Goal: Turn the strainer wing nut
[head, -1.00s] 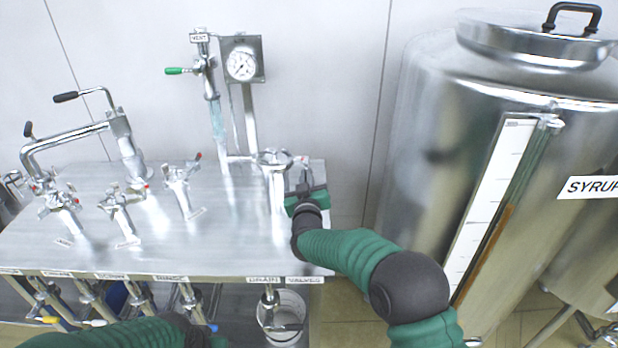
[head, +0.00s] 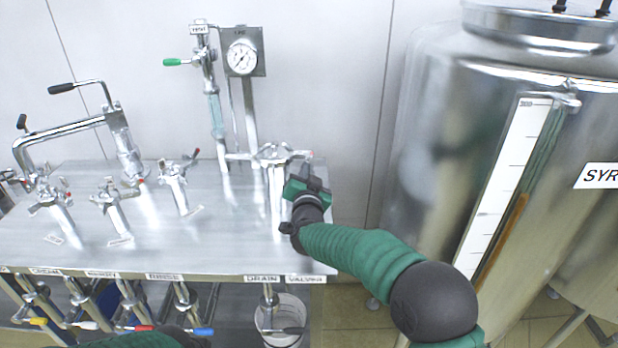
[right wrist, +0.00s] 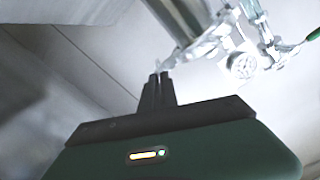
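The strainer (head: 276,190) appears to be the upright metal cylinder near the right end of the steel bench. Its top carries a metal fitting with arms, which looks like the wing nut (head: 275,153). My right gripper (head: 304,172) is just right of the strainer top, close to the fitting's right arm. In the right wrist view its two dark fingers (right wrist: 158,78) are together, with no object clearly between them. Bright metal fittings lie just beyond the fingertips; I cannot tell whether they touch. My left arm shows at the bottom edge, but its gripper is not visible.
A pressure gauge (head: 242,58) and a green-handled vent valve (head: 178,62) stand behind the strainer. Several valves line the bench (head: 220,235) to the left. A large syrup tank (head: 430,150) stands right. A white bucket (head: 285,318) sits below the front edge.

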